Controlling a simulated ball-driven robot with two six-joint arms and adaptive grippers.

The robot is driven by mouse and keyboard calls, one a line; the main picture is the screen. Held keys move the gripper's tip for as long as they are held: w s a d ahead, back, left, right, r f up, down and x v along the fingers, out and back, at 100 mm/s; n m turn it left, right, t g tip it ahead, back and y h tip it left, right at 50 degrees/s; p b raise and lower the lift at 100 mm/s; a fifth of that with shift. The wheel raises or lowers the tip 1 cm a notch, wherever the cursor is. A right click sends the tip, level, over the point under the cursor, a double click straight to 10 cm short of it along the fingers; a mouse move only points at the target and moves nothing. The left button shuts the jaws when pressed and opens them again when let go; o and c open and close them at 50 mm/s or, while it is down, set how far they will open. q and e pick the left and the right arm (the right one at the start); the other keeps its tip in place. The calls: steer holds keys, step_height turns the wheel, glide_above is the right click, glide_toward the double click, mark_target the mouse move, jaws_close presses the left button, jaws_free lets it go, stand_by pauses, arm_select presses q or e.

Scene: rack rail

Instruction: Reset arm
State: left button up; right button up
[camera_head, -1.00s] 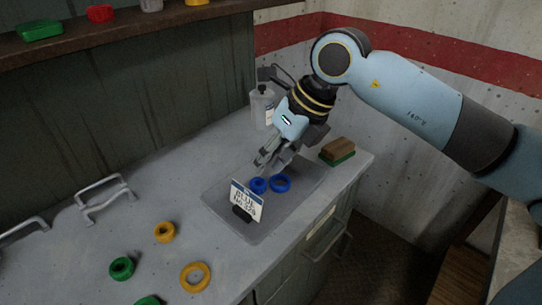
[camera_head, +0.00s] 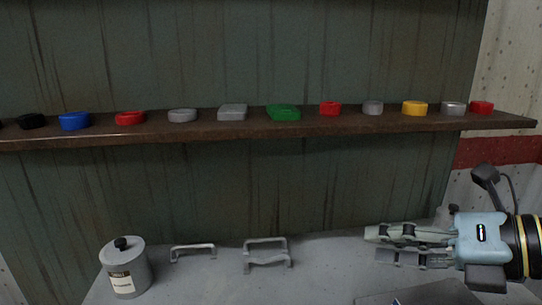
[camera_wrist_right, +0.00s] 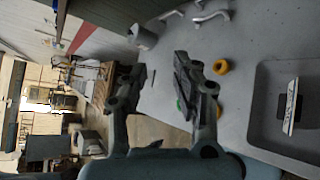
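My right gripper (camera_head: 368,244) reaches in from the right in the head view, lying nearly level above the grey counter (camera_head: 325,262). Its fingers point left and hold nothing. In the right wrist view, the two fingers of the right gripper (camera_wrist_right: 157,70) stand apart with empty space between them. My left gripper is in neither view.
A shelf (camera_head: 210,129) holds several coloured rings and blocks. A grey canister (camera_head: 126,271) and metal handles (camera_head: 267,252) are on the counter.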

steer(key=w+d+r+m+t+h, duration=0.1)
steer(key=d+r+m+t+h, duration=0.15)
steer(key=r+m+t, duration=0.4)
steer(key=w+d+r+m+t+h, duration=0.1)
steer(key=d+r+m+t, duration=0.2)
steer(key=r+m+t, duration=0.3)
steer(key=s+d+f+m+g+h, duration=0.2)
steer(key=d+f+m+g+h, duration=0.15)
steer(key=d+m+h, duration=0.4)
steer(key=s+d+f+m+g+h, duration=0.15)
steer(key=d+f+m+h, duration=0.3)
steer(key=m, duration=0.55)
steer(key=s+a+f+m+g+y, duration=0.2)
steer(key=s+a+f+g, duration=0.2)
steer(key=s+f+g, duration=0.35)
steer(key=s+a+f+m+g+y, duration=0.25)
steer(key=s+a+f+g, duration=0.2)
steer(key=s+f, duration=0.55)
step_height(320, 180, down, 35)
steer(key=s+d+g+b, duration=0.2)
steer(key=d+b, duration=0.1)
steer(key=b, duration=0.5)
steer(key=s+f+g+b, duration=0.1)
steer(key=s+f+b, duration=0.4)
steer(key=s+f, duration=1.2)
step_height(320, 180, down, 3)
steer(key=shift+s+d+r, duration=0.1)
steer(key=shift+s+d, duration=0.25)
